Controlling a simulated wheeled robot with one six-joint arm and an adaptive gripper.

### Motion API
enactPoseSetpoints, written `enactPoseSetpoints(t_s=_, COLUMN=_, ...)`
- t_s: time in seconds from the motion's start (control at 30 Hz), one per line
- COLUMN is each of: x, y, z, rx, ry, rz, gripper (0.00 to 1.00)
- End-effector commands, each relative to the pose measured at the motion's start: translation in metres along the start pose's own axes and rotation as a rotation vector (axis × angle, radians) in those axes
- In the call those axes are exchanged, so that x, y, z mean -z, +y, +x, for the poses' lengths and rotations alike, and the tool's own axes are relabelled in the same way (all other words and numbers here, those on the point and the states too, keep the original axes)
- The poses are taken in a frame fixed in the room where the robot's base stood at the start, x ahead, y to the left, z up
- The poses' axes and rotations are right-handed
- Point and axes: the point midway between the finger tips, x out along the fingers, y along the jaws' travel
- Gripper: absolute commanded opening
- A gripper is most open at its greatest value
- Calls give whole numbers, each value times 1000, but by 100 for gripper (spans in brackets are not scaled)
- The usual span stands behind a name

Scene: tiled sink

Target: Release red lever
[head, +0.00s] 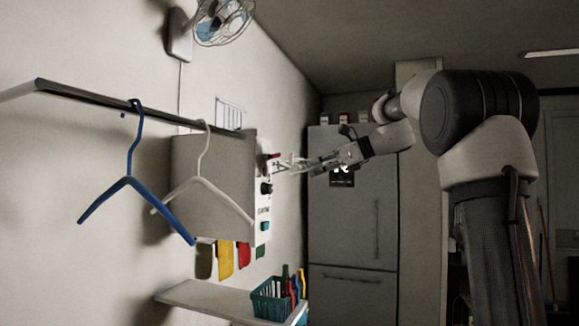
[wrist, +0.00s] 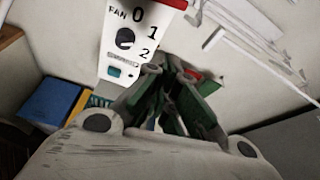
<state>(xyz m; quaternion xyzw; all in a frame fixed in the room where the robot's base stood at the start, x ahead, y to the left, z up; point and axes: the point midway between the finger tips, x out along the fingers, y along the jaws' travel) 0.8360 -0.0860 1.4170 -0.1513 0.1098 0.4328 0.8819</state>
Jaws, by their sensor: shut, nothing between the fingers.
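The red lever (head: 273,156) sticks out near the top of the white panel on the side of a grey wall box (head: 212,165). In the wrist view a red part (wrist: 173,3) shows at the panel's upper edge, cut by the frame. My gripper (head: 281,165) is beside the panel, close to the lever and slightly below it; I cannot tell whether they touch. In the wrist view my gripper (wrist: 178,75) has its green-padded fingers shut, with nothing held. A small red patch by the fingertips is too hidden to identify.
The panel has a black knob (head: 266,188) marked FAN and a teal switch (head: 264,226). Blue (head: 131,185) and white (head: 204,184) hangers hang from a rail in front of the box. Below are coloured cloths and a shelf with a teal basket (head: 269,300). A fridge stands behind.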

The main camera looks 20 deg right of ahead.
Motion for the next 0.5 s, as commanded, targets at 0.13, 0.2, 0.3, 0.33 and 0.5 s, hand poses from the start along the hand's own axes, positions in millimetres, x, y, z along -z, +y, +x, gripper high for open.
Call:
enactPoseSetpoints(t_s=0.13, x=0, y=0, z=10, rx=-3, ry=0, rz=0, gripper=0)
enactPoseSetpoints(t_s=0.2, x=0, y=1, z=21, rx=-3, ry=0, rz=-1, gripper=0)
enactPoseSetpoints(t_s=0.3, x=0, y=1, z=41, rx=-5, ry=1, rz=-1, gripper=0)
enactPoseSetpoints(t_s=0.33, x=1, y=1, z=47, rx=-5, ry=1, rz=-1, gripper=0)
enactPoseSetpoints(t_s=0.5, x=1, y=1, z=84, rx=-4, ry=1, rz=-2, gripper=0)
